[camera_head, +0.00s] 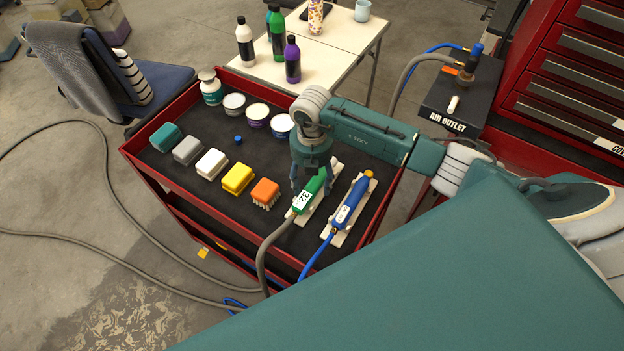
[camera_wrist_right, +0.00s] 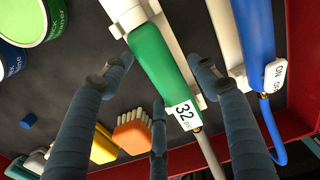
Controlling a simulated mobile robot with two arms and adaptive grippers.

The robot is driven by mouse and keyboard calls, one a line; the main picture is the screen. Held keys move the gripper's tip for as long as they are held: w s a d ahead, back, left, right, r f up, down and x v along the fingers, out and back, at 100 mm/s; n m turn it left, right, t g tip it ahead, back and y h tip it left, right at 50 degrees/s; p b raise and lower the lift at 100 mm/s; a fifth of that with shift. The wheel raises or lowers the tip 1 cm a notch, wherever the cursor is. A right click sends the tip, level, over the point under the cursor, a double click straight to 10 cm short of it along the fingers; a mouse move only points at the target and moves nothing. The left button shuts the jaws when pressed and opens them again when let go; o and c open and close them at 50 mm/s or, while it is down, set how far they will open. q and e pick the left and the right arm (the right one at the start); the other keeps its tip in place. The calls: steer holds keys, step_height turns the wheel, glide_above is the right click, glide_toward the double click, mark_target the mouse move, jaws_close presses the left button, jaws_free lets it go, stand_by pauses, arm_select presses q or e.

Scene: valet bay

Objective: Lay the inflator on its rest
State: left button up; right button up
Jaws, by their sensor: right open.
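The green inflator (camera_head: 311,191), with a white "32" display, lies along a pale rest (camera_head: 328,188) on the cart's dark top. It also shows in the wrist view (camera_wrist_right: 158,62), with part of the pale rest (camera_wrist_right: 178,45) under and beside it. A grey hose runs from its near end. My right gripper (camera_head: 311,183) is open just over the inflator. In the wrist view the right gripper's (camera_wrist_right: 161,72) fingertips are spread on both sides of the green body, with a gap visible. How near the fingertips are to the cart top is hard to tell. My left gripper is not in view.
A blue tool (camera_head: 350,203) with a blue hose lies on another pale rest just right. An orange brush (camera_head: 265,193), several coloured blocks and several tubs share the red cart (camera_head: 160,190). An air outlet box (camera_head: 436,105) stands right, beside a red cabinet.

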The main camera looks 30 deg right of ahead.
mark_target(312, 180)
steer(key=shift+r, duration=0.25)
steer(key=shift+r+p, duration=0.45)
steer(key=shift+p, duration=0.1)
step_height(312, 180, up, 12)
steer(key=b, duration=0.4)
steer(key=shift+f, duration=0.2)
